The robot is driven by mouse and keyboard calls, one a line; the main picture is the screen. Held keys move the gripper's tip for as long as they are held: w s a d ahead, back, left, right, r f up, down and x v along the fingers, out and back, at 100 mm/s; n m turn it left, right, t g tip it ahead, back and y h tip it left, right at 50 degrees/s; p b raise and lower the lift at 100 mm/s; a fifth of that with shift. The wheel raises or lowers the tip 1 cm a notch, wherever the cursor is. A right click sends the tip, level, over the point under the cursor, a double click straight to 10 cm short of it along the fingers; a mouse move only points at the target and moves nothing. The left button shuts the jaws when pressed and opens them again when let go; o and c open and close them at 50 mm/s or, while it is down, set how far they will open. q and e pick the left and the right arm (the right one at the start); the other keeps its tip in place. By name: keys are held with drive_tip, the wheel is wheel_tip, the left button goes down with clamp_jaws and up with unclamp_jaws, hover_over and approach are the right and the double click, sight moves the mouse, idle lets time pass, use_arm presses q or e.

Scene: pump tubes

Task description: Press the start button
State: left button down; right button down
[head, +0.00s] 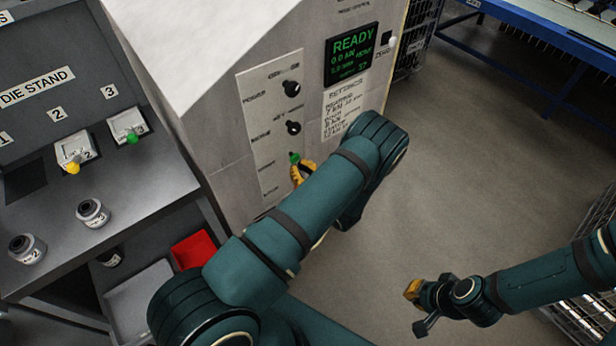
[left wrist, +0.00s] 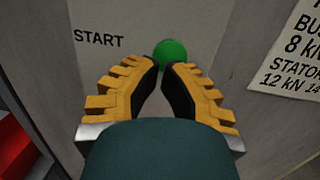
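The green start button (head: 294,158) is on the light panel of the grey machine (head: 220,150). In the left wrist view the button (left wrist: 170,54) lies just beyond my fingertips, beside the printed word START. My left gripper (head: 298,168) is right at the button, seen partly behind my left forearm in the head view. In the left wrist view the yellow and black fingers of my left gripper (left wrist: 161,66) come together at the tips, with nothing between them. Whether they touch the button I cannot tell. My right gripper (head: 412,290) hangs over the floor, small and seen from the side.
Above the button are two black knobs (head: 291,88) and a screen (head: 351,55) reading READY. At left, the die stand (head: 130,190) holds small labelled cylinders; a red bin (head: 193,250) is below. A blue-framed table (head: 540,25) is at back right. Floor between is clear.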

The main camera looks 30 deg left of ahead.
use_arm(q)
drive_tip(key=shift+w+a, duration=0.1)
drive_tip(key=shift+a, duration=0.2)
drive_tip(key=shift+a, duration=0.1)
